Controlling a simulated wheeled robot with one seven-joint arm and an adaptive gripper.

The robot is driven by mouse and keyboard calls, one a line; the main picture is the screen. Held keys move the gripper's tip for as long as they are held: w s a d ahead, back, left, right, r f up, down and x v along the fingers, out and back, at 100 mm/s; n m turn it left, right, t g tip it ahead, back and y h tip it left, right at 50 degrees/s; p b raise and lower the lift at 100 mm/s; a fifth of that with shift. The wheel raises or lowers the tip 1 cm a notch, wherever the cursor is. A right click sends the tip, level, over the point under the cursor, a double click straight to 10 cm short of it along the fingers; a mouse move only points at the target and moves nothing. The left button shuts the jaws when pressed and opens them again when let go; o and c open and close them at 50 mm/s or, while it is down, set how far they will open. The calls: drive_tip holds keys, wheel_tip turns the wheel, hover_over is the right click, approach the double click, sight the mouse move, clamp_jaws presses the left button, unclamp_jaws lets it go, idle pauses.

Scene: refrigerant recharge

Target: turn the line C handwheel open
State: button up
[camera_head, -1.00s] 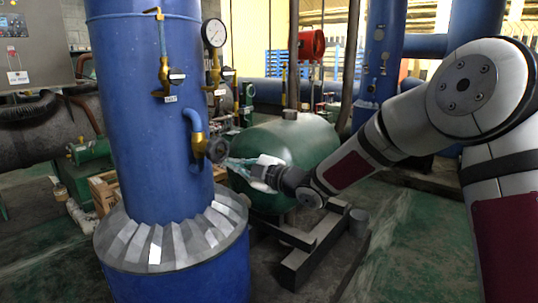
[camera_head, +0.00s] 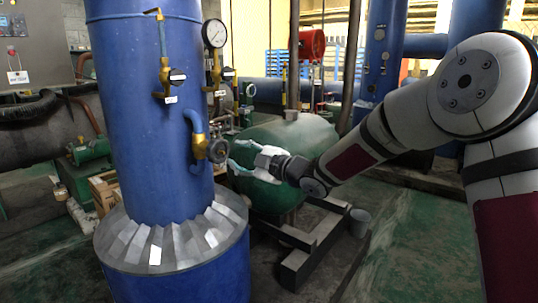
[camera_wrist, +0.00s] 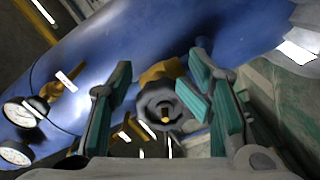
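The grey handwheel (camera_head: 218,151) sits on a brass valve (camera_head: 199,146) at the end of a short blue elbow pipe, on the right side of the blue column. I cannot read a line C label on it. My gripper (camera_head: 234,158) is just right of the handwheel, with its fingers spread. In the wrist view the round handwheel (camera_wrist: 163,110) faces the camera, with a brass hub nut in its middle. It shows between the teal pads of my open gripper (camera_wrist: 165,98), ahead of the fingers. The fingers appear apart from it, and nothing is held.
The blue column (camera_head: 150,100) carries smaller brass valves with tags (camera_head: 170,99) and a pressure gauge (camera_head: 214,33) above the handwheel. A green tank (camera_head: 290,145) stands behind my gripper. A grey faceted collar (camera_head: 165,240) rings the column below.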

drive_tip(key=shift+w+a+r+y, duration=0.15)
drive_tip(key=shift+a+r, duration=0.15)
drive_tip(key=shift+r, duration=0.25)
drive_tip(key=shift+s+a+r+y, duration=0.15)
drive_tip(key=shift+a+r, duration=0.1)
drive_tip(key=shift+r, duration=0.3)
clamp_jaws()
drive_tip(key=shift+w, duration=0.15)
drive_tip(key=shift+d+f, duration=0.15)
drive_tip(key=shift+d, duration=0.2)
drive_tip(key=shift+w+d, duration=0.1)
drive_tip(key=shift+d, duration=0.05)
drive_tip(key=shift+w+d, duration=0.15)
drive_tip(key=shift+d, duration=0.1)
drive_tip(key=shift+b+v, duration=0.35)
drive_tip(key=shift+v, duration=2.55)
drive_tip(key=shift+f, duration=0.1)
